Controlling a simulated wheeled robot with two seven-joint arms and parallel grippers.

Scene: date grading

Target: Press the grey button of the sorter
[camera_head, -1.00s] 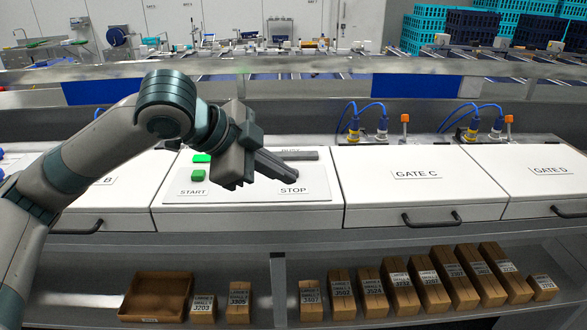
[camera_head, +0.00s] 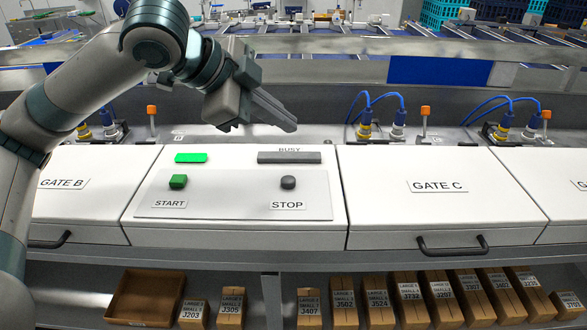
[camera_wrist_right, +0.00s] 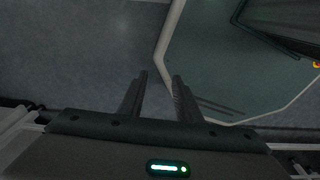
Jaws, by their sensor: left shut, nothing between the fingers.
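The sorter's control panel (camera_head: 233,199) is a light plate on a white sloped cover. The grey button (camera_head: 288,182) is a round dark-grey knob above the STOP label (camera_head: 287,205). It is in plain sight with nothing touching it. The green button (camera_head: 178,181) is to its left, above the START label. My left gripper (camera_head: 292,125) is shut and empty, raised above and behind the panel, with its fingers pointing right. My right gripper (camera_wrist_right: 158,75) shows in the right wrist view, with its two fingers apart and nothing between them, over grey floor.
A lit green lamp (camera_head: 191,158) and a dark BUSY bar (camera_head: 289,157) sit above the buttons. Gate C's cover (camera_head: 437,204) is on the right, with a black handle (camera_head: 450,246). Labelled cartons (camera_head: 344,300) and an open brown box (camera_head: 146,296) stand on the shelf below.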

